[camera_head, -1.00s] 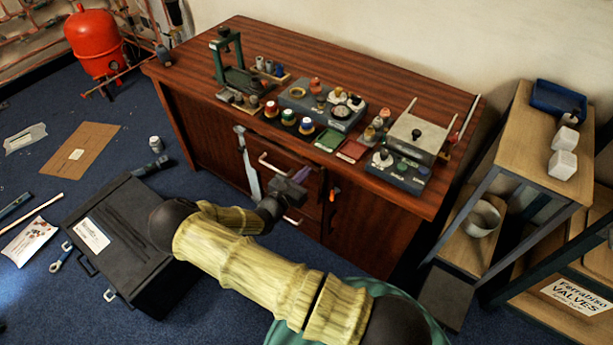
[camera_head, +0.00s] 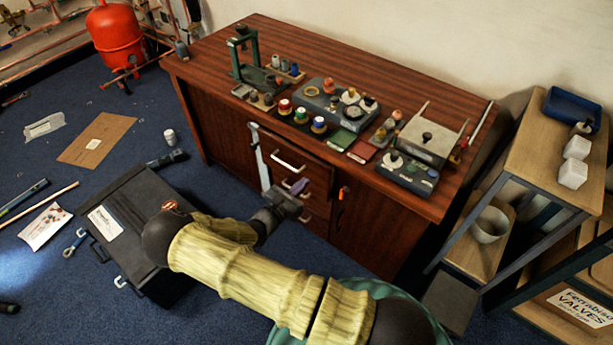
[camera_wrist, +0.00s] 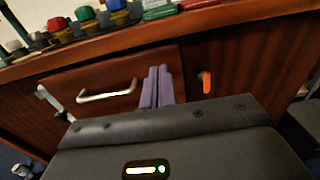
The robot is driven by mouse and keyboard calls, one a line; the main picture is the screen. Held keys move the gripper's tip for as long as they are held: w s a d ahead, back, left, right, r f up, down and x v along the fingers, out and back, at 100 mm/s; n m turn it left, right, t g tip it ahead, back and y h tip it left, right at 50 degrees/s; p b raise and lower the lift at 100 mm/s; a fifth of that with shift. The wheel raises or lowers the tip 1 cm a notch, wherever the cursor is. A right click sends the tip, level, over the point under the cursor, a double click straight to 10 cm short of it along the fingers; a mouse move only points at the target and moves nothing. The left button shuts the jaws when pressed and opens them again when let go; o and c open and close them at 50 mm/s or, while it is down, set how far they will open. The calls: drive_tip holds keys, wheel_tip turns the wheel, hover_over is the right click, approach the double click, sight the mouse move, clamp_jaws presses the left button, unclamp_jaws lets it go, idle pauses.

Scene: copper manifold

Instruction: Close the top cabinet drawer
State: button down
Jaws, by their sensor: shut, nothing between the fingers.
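The wooden cabinet (camera_head: 215,125) stands against the wall with a stack of drawers in its front. The top drawer (camera_head: 316,172) has a silver bar handle (camera_head: 288,162); the handle also shows in the wrist view (camera_wrist: 107,93). My gripper (camera_head: 298,186) is in front of the drawers, right of and below the top handle in the head view. Its purple fingers (camera_wrist: 157,85) are together and empty, overlapping the drawer's right side in the wrist view. Contact cannot be told.
An orange-handled item (camera_head: 342,192) is at the right door. Valves and tools crowd the cabinet top. A black case (camera_head: 130,220) lies on the floor at left; a shelf (camera_head: 540,140) stands at right.

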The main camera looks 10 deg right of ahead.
drive_tip(key=v, duration=0.7)
drive_tip(key=c, duration=2.1)
unclamp_jaws()
drive_tip(key=shift+a, duration=0.1)
